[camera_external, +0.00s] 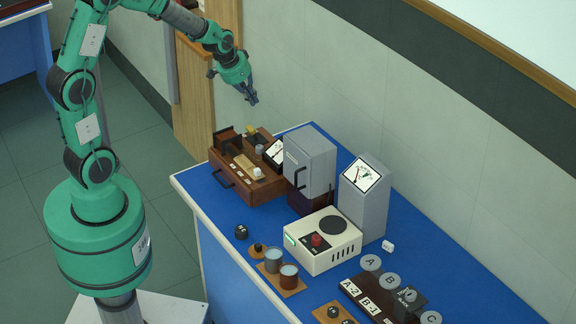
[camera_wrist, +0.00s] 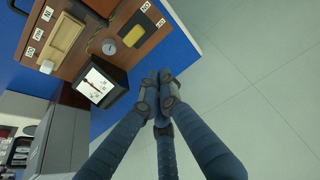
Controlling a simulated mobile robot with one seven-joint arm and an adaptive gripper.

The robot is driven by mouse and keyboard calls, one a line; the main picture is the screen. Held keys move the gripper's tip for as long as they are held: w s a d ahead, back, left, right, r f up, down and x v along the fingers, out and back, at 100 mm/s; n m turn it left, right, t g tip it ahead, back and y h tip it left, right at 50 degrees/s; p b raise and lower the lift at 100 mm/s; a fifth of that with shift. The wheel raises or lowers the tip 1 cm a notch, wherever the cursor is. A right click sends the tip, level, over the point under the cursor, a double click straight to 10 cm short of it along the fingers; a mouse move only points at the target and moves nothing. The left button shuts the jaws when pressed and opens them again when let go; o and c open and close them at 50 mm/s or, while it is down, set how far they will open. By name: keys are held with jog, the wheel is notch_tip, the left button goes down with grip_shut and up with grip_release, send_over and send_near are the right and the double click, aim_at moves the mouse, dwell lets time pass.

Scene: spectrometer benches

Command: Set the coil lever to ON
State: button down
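A brown wooden apparatus (camera_external: 226,162) stands at the far left end of the blue bench. It also shows at the upper left of the wrist view (camera_wrist: 122,52). My gripper (camera_external: 253,99) is above and behind the apparatus, touching nothing. Its fingers (camera_wrist: 159,78) are together and empty.
A dial meter (camera_wrist: 97,87) sits beside the apparatus. A grey cabinet (camera_external: 310,161), a grey meter tower (camera_external: 366,205) and a cream hotplate (camera_external: 323,250) stand to the right. Cups (camera_external: 273,260) stand nearer the front edge. The air around my gripper is clear.

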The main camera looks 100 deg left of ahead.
jog(key=shift+s+d+r, duration=0.4)
jog(key=shift+r, duration=0.15)
jog(key=shift+s+d+r, duration=0.35)
jog(key=shift+s+r, duration=0.05)
jog(key=shift+r, duration=0.15)
jog(key=shift+w, duration=0.1)
jog(key=w+d+r+m, duration=0.15)
jog(key=d+r, duration=0.25)
jog(key=d, duration=0.5)
jog(key=w+d+r+m+t+h, duration=0.1)
jog(key=w+d+r, duration=0.25)
jog(key=d, duration=0.45)
jog(key=w+d+r+m, duration=0.1)
jog(key=d+r+m, duration=0.1)
jog(key=d+r, duration=0.5)
jog(key=s+d+r+m, duration=0.1)
jog(key=s+d, duration=0.3)
jog(key=d, duration=0.4)
jog(key=s+d+r+m+h, duration=0.1)
jog(key=s+d, duration=0.3)
jog(key=d, duration=0.4)
jog(key=s+d+r+m+t+h, duration=0.1)
jog(key=s+d, duration=0.3)
jog(key=d, duration=0.4)
jog(key=shift+s+d+r+m, duration=0.15)
jog(key=shift+d+r+m, duration=0.1)
jog(key=shift+r+m, duration=0.4)
jog(key=shift+f, duration=0.15)
